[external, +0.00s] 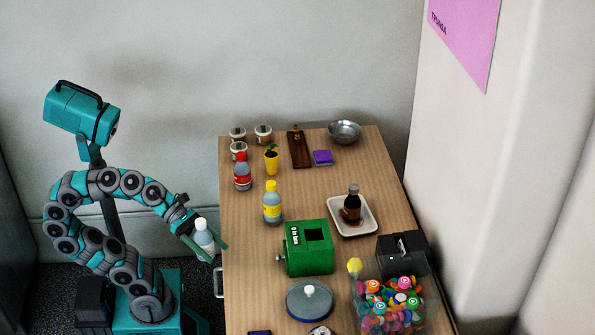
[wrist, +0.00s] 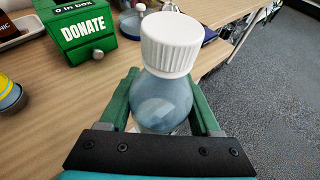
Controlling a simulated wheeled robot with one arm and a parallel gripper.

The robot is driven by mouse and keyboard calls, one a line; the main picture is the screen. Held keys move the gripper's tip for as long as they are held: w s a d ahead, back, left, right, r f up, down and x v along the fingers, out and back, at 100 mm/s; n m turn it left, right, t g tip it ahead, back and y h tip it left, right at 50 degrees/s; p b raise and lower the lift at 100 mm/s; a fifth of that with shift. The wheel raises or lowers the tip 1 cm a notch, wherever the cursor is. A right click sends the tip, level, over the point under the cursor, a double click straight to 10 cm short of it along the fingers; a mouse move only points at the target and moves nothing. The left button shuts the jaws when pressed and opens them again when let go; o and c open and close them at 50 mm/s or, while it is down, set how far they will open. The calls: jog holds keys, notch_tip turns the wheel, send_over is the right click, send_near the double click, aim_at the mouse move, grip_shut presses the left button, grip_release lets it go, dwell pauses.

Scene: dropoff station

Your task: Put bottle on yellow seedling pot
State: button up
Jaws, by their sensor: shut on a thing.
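My gripper (external: 205,244) is shut on a bottle (external: 204,236) with a white cap and a clear blue-grey body. It holds the bottle upright just off the table's left edge. In the wrist view the bottle (wrist: 166,95) stands between the green fingers of my gripper (wrist: 168,108), cap toward the camera; its lower part is hidden. The yellow seedling pot (external: 271,162) with a small green plant stands on the table toward the back left, up and right of my gripper and apart from it.
A red-labelled bottle (external: 242,172) and a yellow-capped bottle (external: 272,203) stand near the pot. Several small cups (external: 263,134) are behind it. A green donation box (external: 309,248) and a white tray (external: 372,228) stand nearer and right. The wooden table (external: 245,255) has bare room along its left side.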

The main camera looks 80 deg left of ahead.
jog(key=shift+s+a, duration=0.5)
jog(key=shift+s, duration=0.3)
